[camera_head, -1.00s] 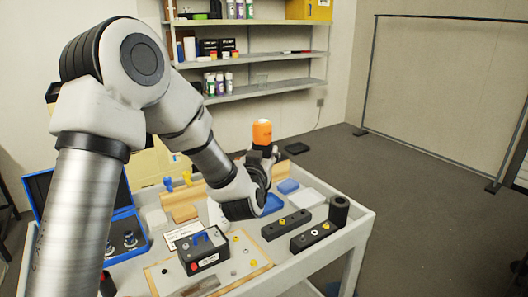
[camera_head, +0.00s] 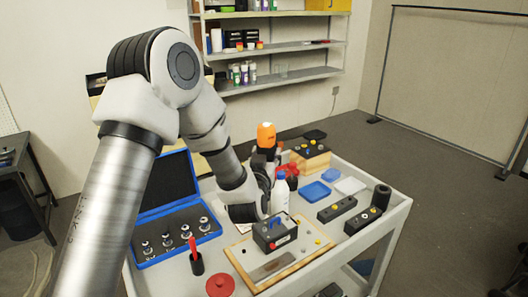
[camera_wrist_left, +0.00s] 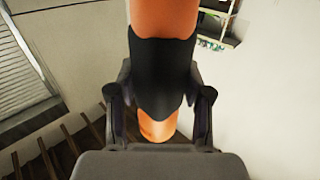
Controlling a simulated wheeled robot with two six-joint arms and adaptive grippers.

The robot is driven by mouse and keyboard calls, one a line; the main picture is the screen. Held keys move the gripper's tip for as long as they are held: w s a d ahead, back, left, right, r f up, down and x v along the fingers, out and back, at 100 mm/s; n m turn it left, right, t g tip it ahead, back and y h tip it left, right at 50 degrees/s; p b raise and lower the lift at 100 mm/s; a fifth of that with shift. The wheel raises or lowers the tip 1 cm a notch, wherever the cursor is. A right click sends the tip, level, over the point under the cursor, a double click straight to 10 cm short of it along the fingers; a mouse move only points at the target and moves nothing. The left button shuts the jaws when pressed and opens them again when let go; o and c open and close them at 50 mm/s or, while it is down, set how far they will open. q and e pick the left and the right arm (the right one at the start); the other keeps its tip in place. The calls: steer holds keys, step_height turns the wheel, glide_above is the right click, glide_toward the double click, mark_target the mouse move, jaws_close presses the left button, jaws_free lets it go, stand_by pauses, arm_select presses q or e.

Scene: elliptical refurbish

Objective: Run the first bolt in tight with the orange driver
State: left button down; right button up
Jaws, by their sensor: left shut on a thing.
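My left gripper (camera_head: 264,166) is shut on the orange driver (camera_head: 266,135), held raised above the back of the cart. In the left wrist view the driver (camera_wrist_left: 162,75) stands between the two fingers, which close on its black middle band. A black box (camera_head: 274,233) with a blue clip on top stands on the wooden-edged board (camera_head: 310,252). Small round parts lie on the board near it. I cannot tell which one is the first bolt. My right gripper is not in view.
A blue open case (camera_head: 178,235) with sockets lies at the left. A red screwdriver (camera_head: 194,250), a red disc (camera_head: 220,284), a white bottle (camera_head: 280,193) and black blocks (camera_head: 337,208) crowd the cart (camera_head: 395,212). A wooden stand (camera_head: 313,160) is at the back.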

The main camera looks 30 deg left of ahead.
arm_select(q)
steer(key=shift+s+a+f, duration=0.1)
steer(key=shift+f, duration=0.35)
step_height(320, 180, down, 7)
steer(key=b, duration=0.5)
steer(key=shift+s+a+r, duration=0.1)
steer(key=shift+s, duration=0.05)
steer(key=shift+r, duration=0.1)
steer(key=shift+s+f+b, duration=0.1)
steer(key=shift+f+b, duration=0.9)
steer(key=shift+b, duration=0.1)
stand_by(2.0)
steer(key=shift+r+p, duration=3.3)
steer(key=shift+r, duration=1.35)
